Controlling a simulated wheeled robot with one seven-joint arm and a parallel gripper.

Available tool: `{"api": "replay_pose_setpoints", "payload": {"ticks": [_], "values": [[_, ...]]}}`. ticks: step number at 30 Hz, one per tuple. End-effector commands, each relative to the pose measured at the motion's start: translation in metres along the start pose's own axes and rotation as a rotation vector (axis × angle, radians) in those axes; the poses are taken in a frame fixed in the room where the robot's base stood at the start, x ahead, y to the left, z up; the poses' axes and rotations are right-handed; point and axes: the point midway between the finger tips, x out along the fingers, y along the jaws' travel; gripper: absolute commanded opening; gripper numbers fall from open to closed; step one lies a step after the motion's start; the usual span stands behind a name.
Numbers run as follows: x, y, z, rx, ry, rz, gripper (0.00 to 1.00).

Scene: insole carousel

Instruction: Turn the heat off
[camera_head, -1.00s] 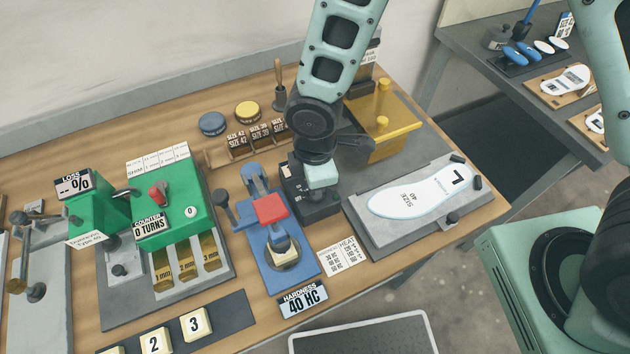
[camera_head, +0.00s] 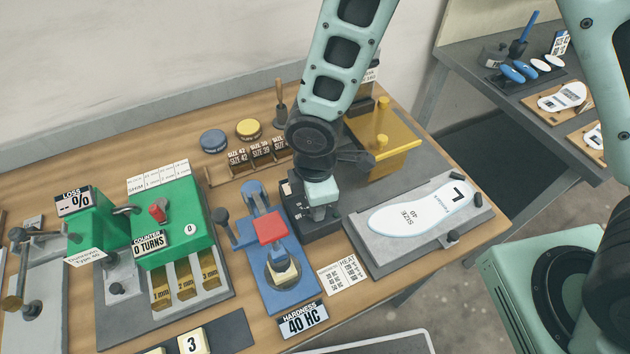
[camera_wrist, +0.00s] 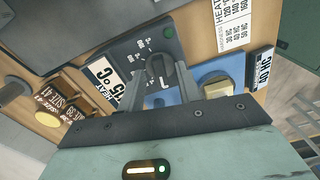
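The heat control is a dark grey box (camera_head: 291,201) behind the blue hardness press, partly hidden by my arm in the head view. In the wrist view its dark panel (camera_wrist: 128,50) bears a round dial with °C marks and a black knob (camera_wrist: 158,68). A white label (camera_wrist: 103,77) beside it reads HEAT 75 °C. My gripper (camera_wrist: 160,84) is open, with one finger on each side of the knob's lower part. I cannot tell whether the fingers touch it. In the head view, my gripper (camera_head: 321,211) is over the box.
The blue press (camera_head: 262,262) with a red handle stands close in front, reading 40 HC. A grey plate (camera_head: 385,249) with a white size 40 insole (camera_head: 425,208) is to the right. A yellow box (camera_head: 378,155) stands behind. Green machines (camera_head: 172,225) stand left.

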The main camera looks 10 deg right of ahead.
Motion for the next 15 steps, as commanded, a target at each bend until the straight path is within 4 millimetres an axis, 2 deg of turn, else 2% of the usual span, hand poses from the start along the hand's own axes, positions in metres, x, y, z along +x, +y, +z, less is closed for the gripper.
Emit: {"api": "replay_pose_setpoints", "payload": {"ticks": [5, 15], "values": [[-0.025, 0.001, 0.000, 0.003, 0.003, 0.005, 0.35], [-0.105, 0.002, 0.000, 0.003, 0.003, 0.007, 0.35]]}}
